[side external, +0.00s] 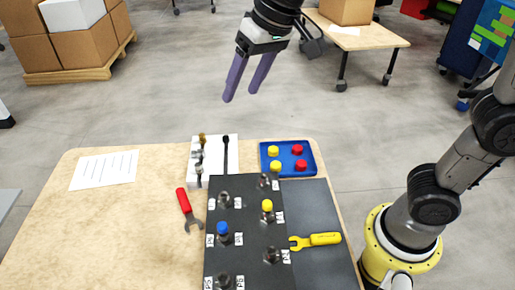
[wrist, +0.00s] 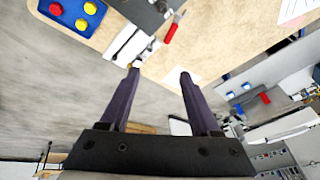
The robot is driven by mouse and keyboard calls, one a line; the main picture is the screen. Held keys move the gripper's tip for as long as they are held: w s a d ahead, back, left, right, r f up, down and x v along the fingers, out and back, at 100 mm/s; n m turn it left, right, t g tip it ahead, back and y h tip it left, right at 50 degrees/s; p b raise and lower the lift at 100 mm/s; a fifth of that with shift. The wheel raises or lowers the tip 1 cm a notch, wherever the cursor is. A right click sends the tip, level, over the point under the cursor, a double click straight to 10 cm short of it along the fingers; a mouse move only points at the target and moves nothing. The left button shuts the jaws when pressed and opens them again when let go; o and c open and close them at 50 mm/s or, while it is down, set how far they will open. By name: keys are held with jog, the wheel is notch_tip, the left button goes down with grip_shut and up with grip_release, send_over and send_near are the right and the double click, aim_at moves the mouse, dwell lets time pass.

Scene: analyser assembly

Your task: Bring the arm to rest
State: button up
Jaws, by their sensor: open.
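My gripper (side external: 241,92) is raised in the air above and behind the wooden table (side external: 130,220) in the side external view. Its two purple fingers are apart with nothing between them. In the wrist view my gripper (wrist: 160,73) also shows open and empty, with the table (wrist: 205,25) beyond the fingers. The gripper touches nothing on the table. The black board (side external: 250,255) holds several metal fittings with small labels; one fitting has a blue cap (side external: 222,228) and one has a yellow cap (side external: 267,205).
A blue tray (side external: 264,168) holds red and yellow caps. A white plate (side external: 232,177) with metal parts stands beside it. A red-handled wrench (side external: 184,202) and a yellow wrench (side external: 320,240) lie flat. Paper (side external: 104,170) lies at left. Space around my gripper is free.

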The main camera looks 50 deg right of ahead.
jog(key=s+d+m+t, duration=0.1)
jog(key=s+d+t, duration=0.1)
jog(key=s+d, duration=0.8)
jog(key=s+d+f+n+h, duration=0.1)
jog(key=s+d+f+n, duration=0.1)
jog(key=s+f, duration=0.6)
jog(key=shift+s+d+g+h, duration=0.2)
jog(key=shift+d+g+h, duration=0.1)
jog(key=shift+d, duration=0.35)
